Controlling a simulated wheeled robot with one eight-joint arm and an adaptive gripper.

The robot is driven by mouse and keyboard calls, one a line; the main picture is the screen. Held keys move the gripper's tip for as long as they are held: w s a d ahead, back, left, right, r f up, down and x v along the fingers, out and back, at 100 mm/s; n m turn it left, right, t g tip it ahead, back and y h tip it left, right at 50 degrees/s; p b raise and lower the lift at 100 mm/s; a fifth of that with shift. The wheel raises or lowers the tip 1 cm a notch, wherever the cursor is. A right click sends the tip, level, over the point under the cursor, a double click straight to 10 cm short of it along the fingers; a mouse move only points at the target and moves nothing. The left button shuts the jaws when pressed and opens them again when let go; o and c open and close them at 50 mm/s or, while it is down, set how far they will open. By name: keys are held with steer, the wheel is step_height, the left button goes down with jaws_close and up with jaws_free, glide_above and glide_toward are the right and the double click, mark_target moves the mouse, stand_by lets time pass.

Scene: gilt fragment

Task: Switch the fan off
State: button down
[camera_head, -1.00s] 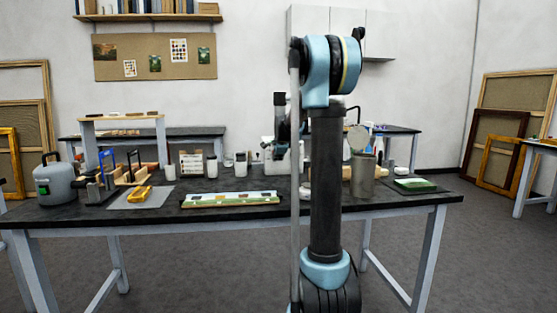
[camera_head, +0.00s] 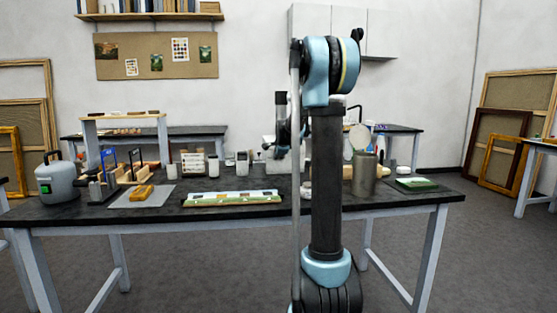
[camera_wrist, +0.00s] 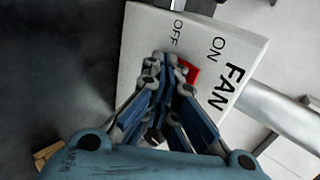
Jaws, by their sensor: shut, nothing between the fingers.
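In the wrist view a white box (camera_wrist: 150,30) is printed FAN, ON and OFF. A red switch (camera_wrist: 191,71) on its face is partly hidden by my fingers. My gripper (camera_wrist: 172,61) is shut and empty, its fingertips in front of the box face, at the red switch and near the word OFF. I cannot tell whether the fingertips touch the switch, or which way it is tipped. In the head view my arm stands in front of the box's area, and the gripper and switch cannot be made out there.
A dark-topped workbench (camera_head: 240,213) carries a long painted strip (camera_head: 232,198), a yellow tool on a grey mat (camera_head: 125,201), a grey canister (camera_head: 58,178), a metal cylinder (camera_head: 364,176) and a green block (camera_head: 416,184). A pale pipe (camera_wrist: 270,105) runs beside the box.

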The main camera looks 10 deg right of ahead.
steer(key=shift+r, duration=0.15)
steer(key=shift+r, duration=0.65)
steer(key=shift+s, duration=0.1)
steer(key=s+r, duration=0.4)
steer(key=s, duration=0.8)
steer(key=shift+s, duration=0.25)
